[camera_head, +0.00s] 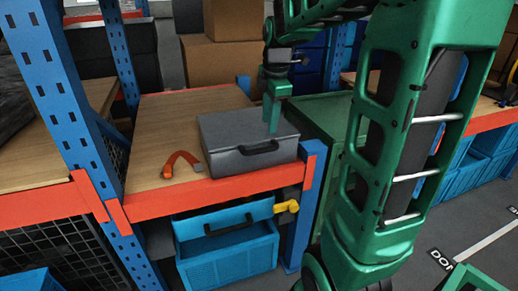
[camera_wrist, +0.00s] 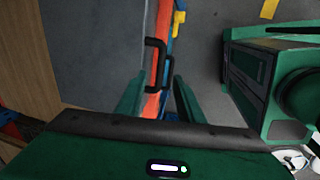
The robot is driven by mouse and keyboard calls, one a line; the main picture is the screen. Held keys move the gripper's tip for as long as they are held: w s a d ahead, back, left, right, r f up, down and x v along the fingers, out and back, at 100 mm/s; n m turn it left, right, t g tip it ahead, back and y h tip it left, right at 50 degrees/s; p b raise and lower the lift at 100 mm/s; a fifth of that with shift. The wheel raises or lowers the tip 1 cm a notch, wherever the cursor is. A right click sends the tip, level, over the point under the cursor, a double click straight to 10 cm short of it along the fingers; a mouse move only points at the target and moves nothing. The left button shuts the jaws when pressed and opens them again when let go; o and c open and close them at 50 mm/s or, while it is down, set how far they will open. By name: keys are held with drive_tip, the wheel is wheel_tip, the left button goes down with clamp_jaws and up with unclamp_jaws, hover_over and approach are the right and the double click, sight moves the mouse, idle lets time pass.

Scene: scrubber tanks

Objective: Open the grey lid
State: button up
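A grey case (camera_head: 238,158) stands on the wooden shelf, and its grey lid (camera_head: 235,127) looks closed. A black handle (camera_head: 258,147) is on its front face. My gripper (camera_head: 272,128) points down over the right part of the lid. In the wrist view the lid (camera_wrist: 92,45) fills the upper left. My gripper (camera_wrist: 157,88) is open there, its two green fingers apart with nothing held. The black handle (camera_wrist: 160,52) shows beyond and between the fingertips. I cannot tell whether the fingers touch the lid.
A red-orange curved tool (camera_head: 182,162) lies on the wood left of the case. An orange shelf beam (camera_head: 205,194) and blue posts (camera_head: 62,100) frame the shelf. A blue crate (camera_head: 230,258) sits below. A green cabinet (camera_head: 322,118) stands to the right.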

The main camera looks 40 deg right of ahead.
sight(262, 149)
drive_tip(key=f, duration=0.3)
drive_tip(key=w+f, duration=0.1)
drive_tip(key=f, duration=0.2)
drive_tip(key=w+a+f, duration=0.1)
drive_tip(key=f, duration=0.3)
drive_tip(key=shift+w+f, duration=0.1)
drive_tip(key=shift+w, duration=0.15)
drive_tip(key=shift+c, duration=0.3)
